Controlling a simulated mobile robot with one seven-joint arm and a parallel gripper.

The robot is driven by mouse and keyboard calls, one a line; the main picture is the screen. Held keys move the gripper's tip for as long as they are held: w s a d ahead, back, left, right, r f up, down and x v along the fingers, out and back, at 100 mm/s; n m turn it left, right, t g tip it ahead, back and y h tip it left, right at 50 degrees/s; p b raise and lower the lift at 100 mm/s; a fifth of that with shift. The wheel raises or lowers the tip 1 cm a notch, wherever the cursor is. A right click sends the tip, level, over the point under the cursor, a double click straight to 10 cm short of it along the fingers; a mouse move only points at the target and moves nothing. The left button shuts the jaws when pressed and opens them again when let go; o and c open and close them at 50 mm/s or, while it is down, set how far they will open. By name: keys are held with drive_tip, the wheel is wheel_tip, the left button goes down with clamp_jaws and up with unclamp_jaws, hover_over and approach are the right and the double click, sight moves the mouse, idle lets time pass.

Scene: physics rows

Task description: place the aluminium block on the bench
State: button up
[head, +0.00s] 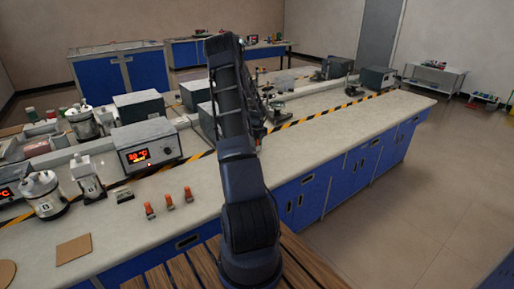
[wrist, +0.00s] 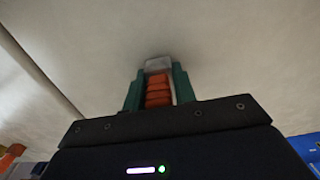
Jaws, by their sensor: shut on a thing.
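My gripper (wrist: 159,76) shows in the wrist view with its two green fingers closed around a ribbed orange part (wrist: 158,92). A small grey block (wrist: 158,62), which looks like the aluminium block, shows at the far end of that orange part, at the fingertips. The pale top of the bench (head: 330,130) fills the background beyond it; I cannot tell whether the block touches it. In the head view my own arm reaches out over the bench and hides the gripper and block.
Several orange-topped pieces (head: 169,202) stand on the bench near its front edge. A heater box with a red display (head: 147,144), a lettered vessel (head: 43,193) and other instruments crowd the left. A yellow-black strip (head: 330,113) runs along the bench; the right part in front is clear.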

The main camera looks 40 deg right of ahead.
drive_tip(key=shift+f, duration=0.3)
drive_tip(key=shift+f, duration=0.15)
drive_tip(key=o, duration=1)
